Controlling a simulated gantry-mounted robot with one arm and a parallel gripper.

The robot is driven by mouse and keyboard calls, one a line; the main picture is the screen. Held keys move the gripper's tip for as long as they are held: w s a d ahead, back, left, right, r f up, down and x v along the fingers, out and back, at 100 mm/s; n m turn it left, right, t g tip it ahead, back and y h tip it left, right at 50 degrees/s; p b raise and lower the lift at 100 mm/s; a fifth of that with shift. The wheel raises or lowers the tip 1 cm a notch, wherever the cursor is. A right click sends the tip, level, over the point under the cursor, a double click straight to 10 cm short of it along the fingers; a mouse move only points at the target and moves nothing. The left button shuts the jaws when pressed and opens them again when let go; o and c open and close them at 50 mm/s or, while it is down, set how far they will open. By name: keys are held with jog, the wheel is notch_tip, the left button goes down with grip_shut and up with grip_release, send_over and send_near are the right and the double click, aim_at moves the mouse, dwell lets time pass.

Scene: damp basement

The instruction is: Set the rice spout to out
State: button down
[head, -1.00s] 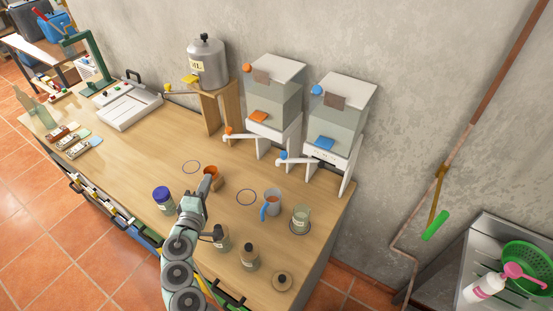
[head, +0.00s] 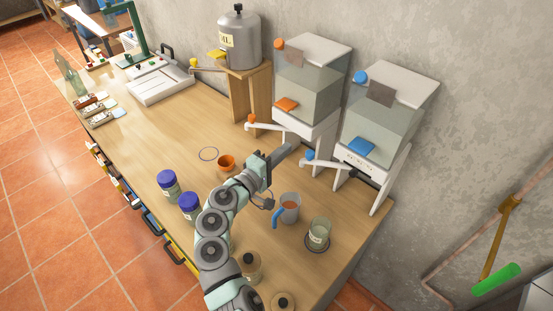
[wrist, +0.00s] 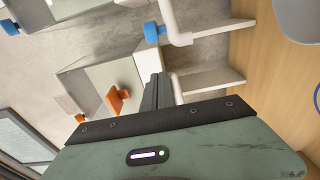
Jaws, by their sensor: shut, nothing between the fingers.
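Two clear-fronted dispensers stand on white stands at the back, one with orange parts (head: 313,78) and one with blue parts (head: 385,115). I cannot read which holds rice. The orange-tipped spout (head: 268,127) points left along the front of its stand. The blue-tipped spout (head: 328,163) also points left, its blue knob (head: 309,155) at the free end. My gripper (head: 285,152) is shut and empty, just left of the blue knob and below the orange dispenser. In the wrist view its dark fingers (wrist: 156,92) are close to a white spout pipe (wrist: 177,22); contact cannot be told.
An orange cup (head: 226,163), a jug with a blue handle (head: 290,208) and a glass jar (head: 318,234) stand on the wooden bench. Blue-lidded jars (head: 168,184) are near the front edge. A metal tank (head: 239,42) stands on a wooden stand at left.

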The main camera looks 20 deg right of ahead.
jog(key=x, duration=0.3)
jog(key=shift+w+d+f, duration=0.1)
jog(key=shift+w+d, duration=0.05)
jog(key=shift+d, duration=0.25)
jog(key=shift+s+d+p, duration=0.2)
jog(key=shift+s, duration=0.75)
jog(key=shift+s+d+p, duration=0.2)
jog(key=shift+s+d, duration=0.05)
jog(key=shift+s, duration=0.7)
